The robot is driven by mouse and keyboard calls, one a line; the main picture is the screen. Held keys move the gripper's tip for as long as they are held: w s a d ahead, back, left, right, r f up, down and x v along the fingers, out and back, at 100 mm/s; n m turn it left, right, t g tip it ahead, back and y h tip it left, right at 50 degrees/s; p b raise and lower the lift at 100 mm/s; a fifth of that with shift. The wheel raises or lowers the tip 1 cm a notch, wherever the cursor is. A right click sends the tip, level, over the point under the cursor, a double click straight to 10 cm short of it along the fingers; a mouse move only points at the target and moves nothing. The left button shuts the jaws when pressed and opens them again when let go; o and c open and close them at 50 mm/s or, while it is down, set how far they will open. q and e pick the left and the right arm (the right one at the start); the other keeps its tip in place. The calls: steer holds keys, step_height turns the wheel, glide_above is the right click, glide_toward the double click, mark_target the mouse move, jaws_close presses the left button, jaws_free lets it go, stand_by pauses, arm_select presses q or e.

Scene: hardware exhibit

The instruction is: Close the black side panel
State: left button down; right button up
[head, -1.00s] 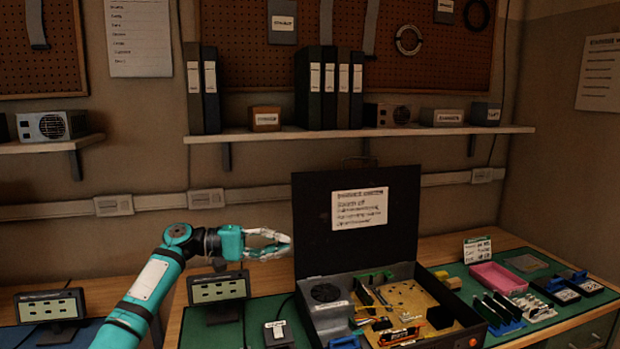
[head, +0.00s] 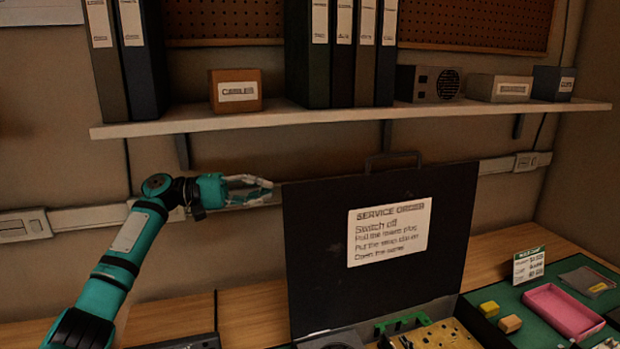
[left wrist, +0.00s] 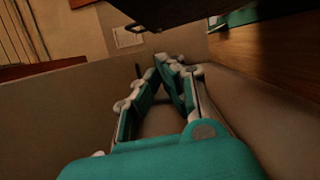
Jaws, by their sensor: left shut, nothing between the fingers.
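The black side panel (head: 315,240) stands upright, open, at the back of the computer case, with a white service label (head: 390,232) and a handle on its top edge. The case interior (head: 440,335) shows only at the bottom edge of the head view. My left gripper (head: 268,190) is shut and empty just left of the panel's upper left corner; whether it touches cannot be told. Its closed fingers (left wrist: 170,60) also show in the left wrist view, below a dark flat shape with a small handle, probably the panel. My right gripper is out of view.
A shelf (head: 250,118) with binders and boxes runs above the panel. A pink tray (head: 562,312), small blocks (head: 510,323) and a sign (head: 528,265) are on the right of the bench. The wall behind is near the gripper.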

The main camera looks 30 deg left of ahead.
mark_target(316, 192)
arm_select(q)
steer(key=w+d+p, duration=0.1)
steer(key=d, duration=0.2)
steer(key=w+d+p, duration=0.1)
steer(key=d+p, duration=0.1)
steer(key=d, duration=0.2)
steer(key=d+r+p, duration=0.1)
steer(key=d+p, duration=0.1)
steer(key=d, duration=0.1)
steer(key=shift+w+d, duration=0.4)
steer(key=shift+s+d, duration=0.25)
steer(key=shift+f, duration=0.1)
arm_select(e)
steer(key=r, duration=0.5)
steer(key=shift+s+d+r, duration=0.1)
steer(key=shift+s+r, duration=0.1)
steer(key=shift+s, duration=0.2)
arm_select(q)
steer(key=shift+w, duration=0.1)
steer(key=shift+d, duration=0.1)
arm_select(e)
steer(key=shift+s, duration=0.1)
